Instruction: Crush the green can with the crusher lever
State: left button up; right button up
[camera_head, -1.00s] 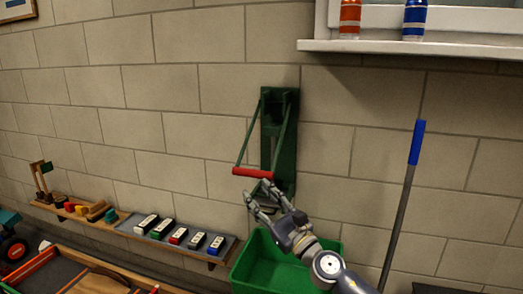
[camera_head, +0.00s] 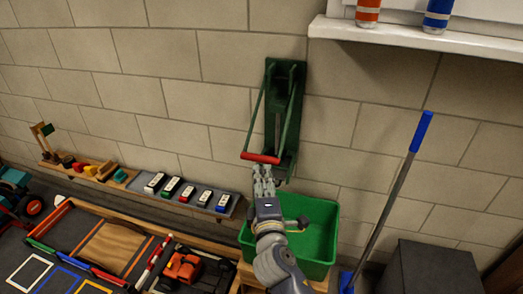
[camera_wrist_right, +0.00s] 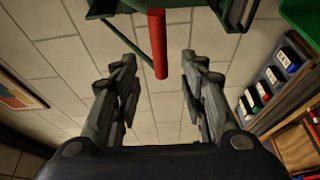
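The crusher (camera_head: 284,115) is a dark green frame mounted on the block wall. Its two lever arms run down to a red handle bar (camera_head: 260,158), which hangs low at the front. My right gripper (camera_head: 263,170) points up just below the handle. In the right wrist view the red handle (camera_wrist_right: 158,45) lies between and ahead of the open, empty fingers (camera_wrist_right: 152,80), with a gap on both sides. I cannot make out a green can; the inside of the crusher is dark. My left gripper is not in view.
A green bin (camera_head: 318,240) stands below the crusher, behind my right arm. A blue-handled pole (camera_head: 400,180) leans at the right. A red can (camera_head: 367,12) and blue can (camera_head: 437,15) stand on the sill.

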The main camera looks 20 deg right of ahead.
aim_at(259, 161)
jog(key=x, duration=1)
jog(key=shift+w, duration=0.1)
grip_shut()
